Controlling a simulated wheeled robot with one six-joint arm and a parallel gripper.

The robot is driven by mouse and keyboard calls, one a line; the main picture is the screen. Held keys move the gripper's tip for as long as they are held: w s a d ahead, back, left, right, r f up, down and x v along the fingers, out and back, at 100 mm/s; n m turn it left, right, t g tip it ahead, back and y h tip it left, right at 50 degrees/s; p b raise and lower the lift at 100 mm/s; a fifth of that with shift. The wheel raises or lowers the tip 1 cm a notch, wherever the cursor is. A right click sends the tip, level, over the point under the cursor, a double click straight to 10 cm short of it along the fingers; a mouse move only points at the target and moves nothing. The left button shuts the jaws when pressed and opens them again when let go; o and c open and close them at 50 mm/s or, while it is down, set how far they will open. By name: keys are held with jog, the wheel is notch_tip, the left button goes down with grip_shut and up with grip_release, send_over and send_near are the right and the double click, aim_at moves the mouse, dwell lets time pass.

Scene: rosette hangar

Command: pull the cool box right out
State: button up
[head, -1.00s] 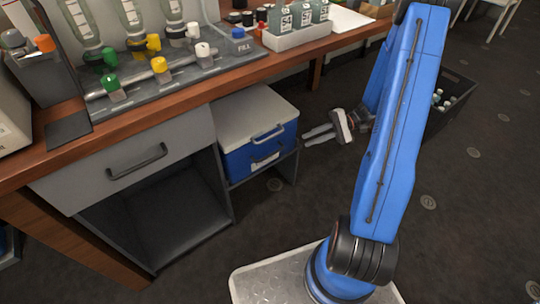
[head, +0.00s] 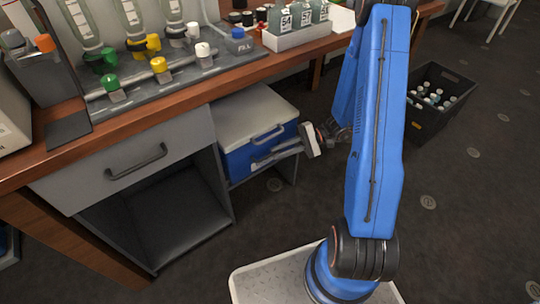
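The cool box has a blue body (head: 236,163) and a pale lid (head: 245,112) with a grey handle (head: 268,134) on its front edge. It stands on a low shelf under the wooden counter, beside the open cabinet bay. My gripper (head: 257,163) points left, with its two fingers apart at the front face of the box, below the lid handle. A lower handle on that face is mostly hidden behind the fingers. I cannot tell whether the fingers touch it or reach around it.
A closed grey drawer (head: 125,165) and an empty bay (head: 165,215) lie to the left. A dark crate of bottles (head: 425,125) stands on the floor at right.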

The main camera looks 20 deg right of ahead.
aim_at(270, 155)
jog(key=shift+x, duration=2.05)
grip_shut()
